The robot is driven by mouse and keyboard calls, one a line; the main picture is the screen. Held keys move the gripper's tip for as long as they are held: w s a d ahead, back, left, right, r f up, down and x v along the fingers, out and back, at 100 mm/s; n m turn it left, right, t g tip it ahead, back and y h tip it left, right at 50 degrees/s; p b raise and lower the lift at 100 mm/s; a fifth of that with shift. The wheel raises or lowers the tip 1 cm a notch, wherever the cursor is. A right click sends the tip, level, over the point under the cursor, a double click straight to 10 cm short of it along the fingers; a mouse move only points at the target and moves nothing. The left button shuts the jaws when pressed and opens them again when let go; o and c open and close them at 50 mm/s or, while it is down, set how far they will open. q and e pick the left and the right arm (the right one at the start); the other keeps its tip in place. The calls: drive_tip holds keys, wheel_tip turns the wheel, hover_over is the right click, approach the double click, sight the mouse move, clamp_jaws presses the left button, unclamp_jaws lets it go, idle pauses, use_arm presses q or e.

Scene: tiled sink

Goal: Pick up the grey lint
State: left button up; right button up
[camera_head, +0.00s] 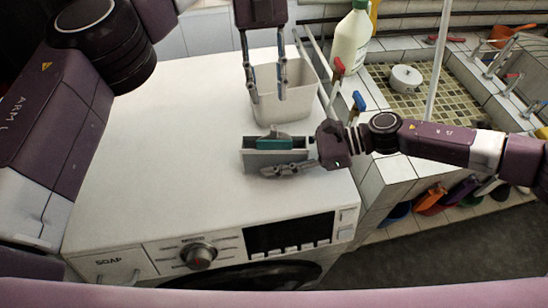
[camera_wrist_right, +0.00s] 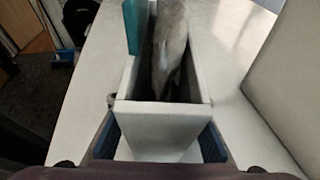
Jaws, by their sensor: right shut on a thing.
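The grey lint (camera_wrist_right: 169,48) lies inside a narrow light-grey box (camera_wrist_right: 158,124) in the right wrist view, beside a teal strip (camera_wrist_right: 132,25). My left gripper (camera_head: 267,97) points down with fingers apart and empty, over the bin behind the box.
An off-white bin (camera_head: 299,107) stands just behind the box. The washing machine top (camera_head: 170,150) is clear on the left. A tiled sink (camera_head: 412,102) with a white pot (camera_head: 405,78) is to the right. A white bottle (camera_head: 351,45) stands by the sink's corner.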

sight(273, 128)
use_arm(q)
drive_tip(key=s+d+n+g+h, duration=0.3)
drive_tip(key=s+d+h, duration=0.3)
drive_tip(key=d, duration=0.2)
drive_tip(key=a+f+n+h, duration=0.1)
drive_tip(key=a+n+h, duration=0.1)
drive_tip(key=h, duration=0.1)
drive_tip(key=a+f+n+t+h, duration=0.1)
drive_tip(key=a+n+h, duration=0.1)
drive_tip(key=a+h, duration=0.1)
drive_tip(key=a+f+n+t+h, duration=0.1)
drive_tip(key=a+n+h, duration=0.2)
drive_tip(key=shift+w+a+f, duration=0.1)
drive_tip(key=shift+w+f, duration=0.1)
drive_tip(key=shift+w, duration=0.05)
drive_tip(key=a+f+n+t+h, duration=0.25)
drive_tip(key=a+n+t, duration=0.4)
drive_tip(key=a, duration=0.35)
drive_tip(key=shift+m+y, duration=0.35)
drive_tip(key=d, duration=1.1)
drive_tip(key=shift+d+f, duration=0.1)
drive_tip(key=shift+d, duration=0.2)
drive_tip(key=shift+a, duration=0.1)
drive_tip(key=shift+c, duration=0.3)
drive_tip(key=shift+s, duration=0.1)
drive_tip(key=c, duration=0.7)
